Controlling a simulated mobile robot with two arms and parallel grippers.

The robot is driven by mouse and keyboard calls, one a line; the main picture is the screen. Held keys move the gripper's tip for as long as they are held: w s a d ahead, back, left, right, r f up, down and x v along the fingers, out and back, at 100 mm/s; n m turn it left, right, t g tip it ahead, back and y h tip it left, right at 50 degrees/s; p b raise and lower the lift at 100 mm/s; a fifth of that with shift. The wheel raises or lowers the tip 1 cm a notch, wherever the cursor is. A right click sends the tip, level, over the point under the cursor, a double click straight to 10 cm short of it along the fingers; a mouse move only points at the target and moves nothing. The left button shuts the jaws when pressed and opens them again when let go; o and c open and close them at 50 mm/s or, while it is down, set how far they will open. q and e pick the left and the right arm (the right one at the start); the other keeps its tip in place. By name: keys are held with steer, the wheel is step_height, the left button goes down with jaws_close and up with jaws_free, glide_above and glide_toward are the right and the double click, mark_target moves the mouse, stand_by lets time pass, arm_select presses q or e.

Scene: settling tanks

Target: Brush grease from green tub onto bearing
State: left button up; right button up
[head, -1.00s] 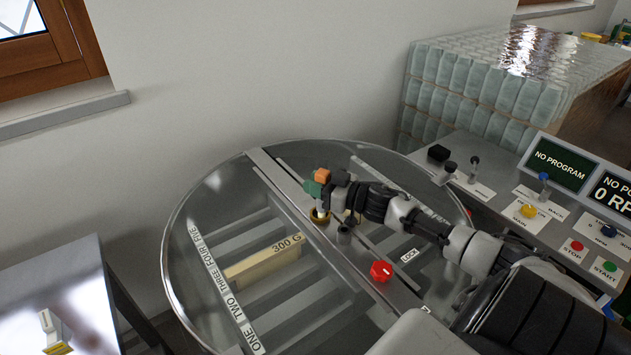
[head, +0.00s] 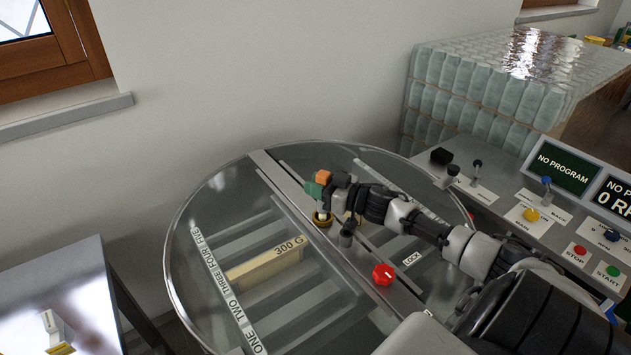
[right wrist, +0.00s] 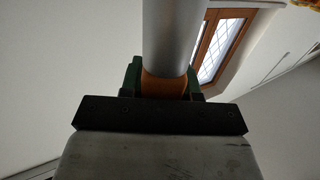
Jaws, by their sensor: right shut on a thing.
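My right gripper (head: 320,184), with green fingertips, is shut on a brush with an orange part (head: 323,176) showing between the fingers. The brush's pale lower end points down at the brass-coloured bearing (head: 323,221) on the metal crossbar. The gripper hides part of both, and I cannot tell whether bristles and bearing touch. In the right wrist view, the orange part (right wrist: 165,86) sits between the green fingers, with a grey cylinder (right wrist: 168,40) beyond. I cannot make out the green tub in these frames. My left gripper is not in view.
The round glass-topped machine carries a red knob (head: 383,274), a dark post (head: 347,234) and a 300 G block (head: 265,267) below the glass. A control panel (head: 540,215) stands right, a metal table (head: 60,290) left. Open air lies left of the gripper.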

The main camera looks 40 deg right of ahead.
steer(key=shift+s, duration=0.4)
steer(key=shift+w, duration=0.25)
steer(key=shift+w+d, duration=0.1)
steer(key=shift+w, duration=0.4)
steer(key=shift+s, duration=0.1)
steer(key=shift+s+p, duration=0.6)
steer(key=shift+p, duration=0.05)
steer(key=shift+w, duration=0.2)
steer(key=shift+w+b, duration=0.35)
steer(key=shift+w, duration=0.2)
